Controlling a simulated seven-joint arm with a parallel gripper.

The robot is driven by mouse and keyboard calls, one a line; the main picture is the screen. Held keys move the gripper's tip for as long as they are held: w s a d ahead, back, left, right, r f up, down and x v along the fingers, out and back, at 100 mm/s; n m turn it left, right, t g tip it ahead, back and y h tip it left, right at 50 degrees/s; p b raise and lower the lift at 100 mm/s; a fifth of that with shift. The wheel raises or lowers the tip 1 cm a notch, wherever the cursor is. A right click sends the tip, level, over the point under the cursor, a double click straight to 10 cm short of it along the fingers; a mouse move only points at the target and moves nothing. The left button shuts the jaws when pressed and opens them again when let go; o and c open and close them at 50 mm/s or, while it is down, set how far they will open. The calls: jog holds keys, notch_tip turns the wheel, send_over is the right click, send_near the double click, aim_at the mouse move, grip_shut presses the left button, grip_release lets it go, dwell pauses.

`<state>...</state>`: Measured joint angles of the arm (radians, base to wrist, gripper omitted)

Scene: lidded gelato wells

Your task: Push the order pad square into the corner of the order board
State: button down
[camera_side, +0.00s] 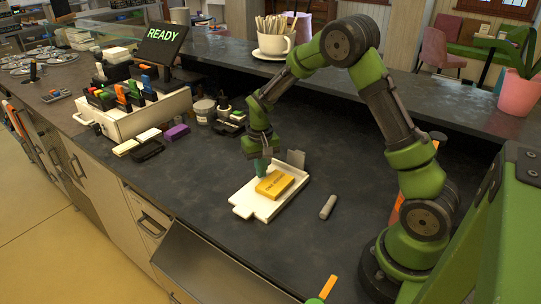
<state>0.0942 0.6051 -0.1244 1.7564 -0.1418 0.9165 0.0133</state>
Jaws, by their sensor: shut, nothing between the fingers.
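The order pad (275,184) is a yellow-orange block with dark print on top. It lies on the order board (246,204), a white board with raised edges on the dark counter. The pad sits near the middle and right of the board, turned slightly. My gripper (261,172) points down at the back left of the pad, low over the board, shut and empty. Whether its fingertips touch the pad or the board cannot be told. A grey upright plate (296,158) stands at the board's far end.
A grey cylinder (328,207) lies on the counter right of the board. A cup of sticks (275,42) is on the back ledge.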

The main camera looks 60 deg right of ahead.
jog(key=shift+s, duration=0.85)
jog(key=shift+w, duration=0.25)
jog(key=shift+r, duration=0.2)
notch_tip(320, 180, up, 7)
jog(key=shift+f, duration=0.2)
dwell(0.5)
